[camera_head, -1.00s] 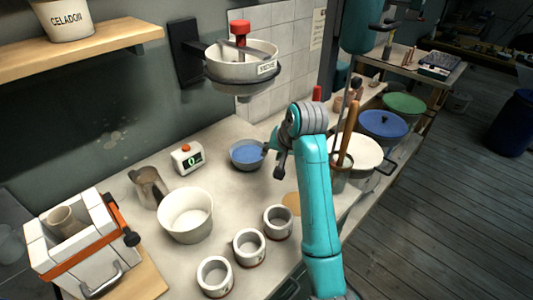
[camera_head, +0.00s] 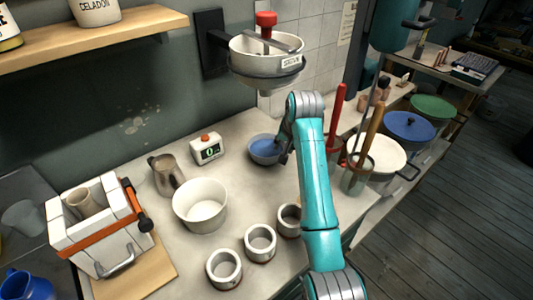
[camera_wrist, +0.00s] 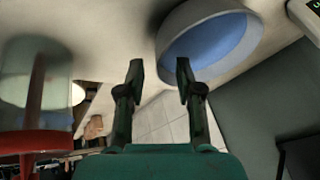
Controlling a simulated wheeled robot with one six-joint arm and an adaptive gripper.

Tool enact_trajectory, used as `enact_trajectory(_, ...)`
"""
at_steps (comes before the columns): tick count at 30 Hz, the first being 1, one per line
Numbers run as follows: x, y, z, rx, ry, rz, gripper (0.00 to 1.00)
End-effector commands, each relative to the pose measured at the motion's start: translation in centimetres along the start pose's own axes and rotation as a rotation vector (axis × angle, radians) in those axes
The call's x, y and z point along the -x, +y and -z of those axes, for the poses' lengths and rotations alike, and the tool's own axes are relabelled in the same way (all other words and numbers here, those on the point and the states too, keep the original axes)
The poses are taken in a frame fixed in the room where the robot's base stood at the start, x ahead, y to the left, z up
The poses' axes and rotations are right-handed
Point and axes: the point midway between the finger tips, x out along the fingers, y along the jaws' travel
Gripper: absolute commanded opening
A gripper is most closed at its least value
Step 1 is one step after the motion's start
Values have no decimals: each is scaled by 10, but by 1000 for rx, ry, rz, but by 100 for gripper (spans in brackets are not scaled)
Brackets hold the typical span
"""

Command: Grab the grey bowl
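The grey bowl (camera_head: 262,160), blue inside, stands upright on the workbench (camera_head: 240,181) near the wall. In the wrist view the bowl (camera_wrist: 176,30) shows at the top, right of centre, with its rim just beyond the fingertips. My gripper (camera_head: 283,147) is at the bowl's right side in the head view, and overlaps its right edge there. In the wrist view my gripper (camera_wrist: 160,68) has its two fingers apart with nothing between them. I cannot tell whether a finger touches the bowl.
A timer (camera_head: 207,149) and a brown pitcher (camera_head: 166,177) stand left of the bowl. A large white bowl (camera_head: 201,207) and several small white cups (camera_head: 260,244) stand in front. Right of my arm are tool jars (camera_head: 356,181) and a white pot (camera_head: 388,154). A wall-mounted basin (camera_head: 267,57) hangs above.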

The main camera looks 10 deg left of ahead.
Motion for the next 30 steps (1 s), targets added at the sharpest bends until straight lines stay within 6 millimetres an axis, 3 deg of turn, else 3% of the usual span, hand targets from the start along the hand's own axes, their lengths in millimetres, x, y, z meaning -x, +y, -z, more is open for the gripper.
enact_trajectory(6,-27,0,1,0,-1,0,35)
enact_trajectory(15,-32,0,2,0,0,0,35)
enact_trajectory(20,-32,0,2,0,0,0,0)
enact_trajectory(30,-31,0,2,0,1,0,0)
